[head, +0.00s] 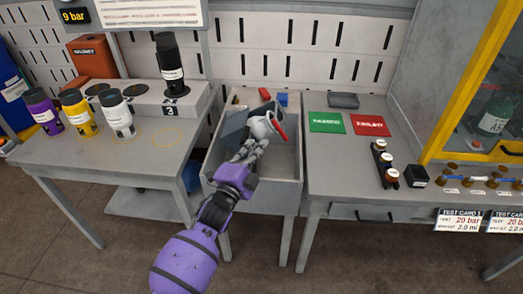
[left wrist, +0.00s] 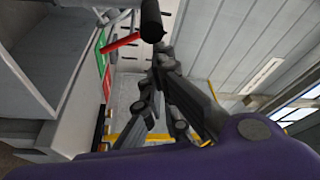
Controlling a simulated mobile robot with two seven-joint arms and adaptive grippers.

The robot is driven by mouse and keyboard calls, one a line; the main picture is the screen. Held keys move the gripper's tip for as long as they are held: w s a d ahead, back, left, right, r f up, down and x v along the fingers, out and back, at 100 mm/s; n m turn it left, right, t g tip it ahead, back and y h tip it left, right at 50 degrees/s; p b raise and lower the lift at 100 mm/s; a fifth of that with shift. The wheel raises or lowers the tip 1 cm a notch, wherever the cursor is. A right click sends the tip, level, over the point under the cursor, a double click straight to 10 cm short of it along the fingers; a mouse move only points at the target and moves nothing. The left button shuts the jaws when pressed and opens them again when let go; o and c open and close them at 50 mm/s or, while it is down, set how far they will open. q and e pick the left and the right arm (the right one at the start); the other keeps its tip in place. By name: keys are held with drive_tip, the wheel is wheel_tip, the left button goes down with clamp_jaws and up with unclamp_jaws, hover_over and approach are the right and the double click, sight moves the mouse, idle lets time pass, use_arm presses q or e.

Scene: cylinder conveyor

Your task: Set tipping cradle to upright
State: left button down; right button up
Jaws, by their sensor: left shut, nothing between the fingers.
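The tipping cradle appears to be the dark grey trough (head: 236,122) in the open grey bin (head: 285,172) between the two tables; it looks tilted, though my arm hides part of it. A red lever (head: 279,129) shows at the cradle's right side, and a red bar also shows in the left wrist view (left wrist: 122,43) beside a black cylindrical end (left wrist: 152,20). My left gripper (head: 258,137) is shut and empty, over the bin close to the lever. I cannot tell whether it touches the lever. My right gripper is in neither view.
On the left table stand purple (head: 43,112), yellow (head: 77,112) and white (head: 116,113) cylinders; a black one (head: 170,65) stands on the raised rack. The right table has a green pad (head: 326,122), a red pad (head: 370,124) and small bottles. A yellow-framed cabinet (head: 455,105) stands far right.

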use_arm(q)
drive_tip(key=a+f+n+t+y+b, duration=0.1)
drive_tip(key=a+n+y+b, duration=0.1)
drive_tip(key=a+n, duration=0.4)
drive_tip(key=a+f+n+t+y+b, duration=0.2)
drive_tip(key=a+n, duration=0.4)
drive_tip(key=n, duration=0.2)
drive_tip(key=shift+a+f+n+y, duration=0.15)
drive_tip(key=shift+f+n+y, duration=0.15)
drive_tip(key=shift+n+y, duration=0.1)
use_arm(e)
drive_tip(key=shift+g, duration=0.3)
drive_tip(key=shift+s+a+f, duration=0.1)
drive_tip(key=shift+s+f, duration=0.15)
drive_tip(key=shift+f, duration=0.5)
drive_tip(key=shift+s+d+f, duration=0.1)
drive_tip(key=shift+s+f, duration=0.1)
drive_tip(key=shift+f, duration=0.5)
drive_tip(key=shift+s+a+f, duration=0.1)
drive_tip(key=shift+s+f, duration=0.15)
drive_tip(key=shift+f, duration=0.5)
use_arm(q)
drive_tip(key=shift+a+f, duration=0.1)
drive_tip(key=shift+f, duration=0.05)
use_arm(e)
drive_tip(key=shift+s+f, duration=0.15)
